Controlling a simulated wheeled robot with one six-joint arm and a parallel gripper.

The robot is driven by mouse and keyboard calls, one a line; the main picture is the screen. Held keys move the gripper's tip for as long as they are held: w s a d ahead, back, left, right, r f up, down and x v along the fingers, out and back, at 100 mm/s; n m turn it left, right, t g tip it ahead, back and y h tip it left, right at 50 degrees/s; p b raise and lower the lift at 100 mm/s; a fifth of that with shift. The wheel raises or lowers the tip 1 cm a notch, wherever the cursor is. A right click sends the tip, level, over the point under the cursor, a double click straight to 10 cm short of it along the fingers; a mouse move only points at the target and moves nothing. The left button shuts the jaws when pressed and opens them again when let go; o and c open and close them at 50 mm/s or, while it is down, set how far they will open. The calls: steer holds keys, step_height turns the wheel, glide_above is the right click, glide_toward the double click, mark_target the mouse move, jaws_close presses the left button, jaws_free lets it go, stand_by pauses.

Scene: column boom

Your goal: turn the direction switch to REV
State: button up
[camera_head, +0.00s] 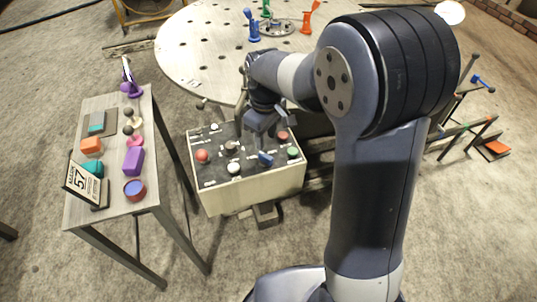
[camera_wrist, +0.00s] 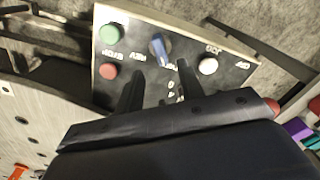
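The direction switch is a blue knob (camera_head: 265,158) on the dark top panel of a pale control box (camera_head: 250,192). In the wrist view the blue knob (camera_wrist: 160,47) stands just past my fingertips, with the panel upside down. A REV label (camera_wrist: 132,57) lies to its left in that view; another label nearby is partly hidden by a finger. My gripper (camera_wrist: 160,70) is open and empty, its two dark fingers apart and pointing at the knob. In the head view my gripper (camera_head: 262,128) hangs over the panel. Whether the fingers touch the knob is unclear.
Near the knob are a green button (camera_wrist: 109,33), a red button (camera_wrist: 109,72) and a white button (camera_wrist: 208,66). A larger red button (camera_head: 202,156) is at the panel's left. A side table (camera_head: 112,210) with several small objects stands left; a perforated round table (camera_head: 190,60) is behind.

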mark_target(266, 156)
step_height(266, 156, down, 8)
steer(key=shift+f+b, duration=0.1)
steer(key=shift+b, duration=0.45)
jaws_close()
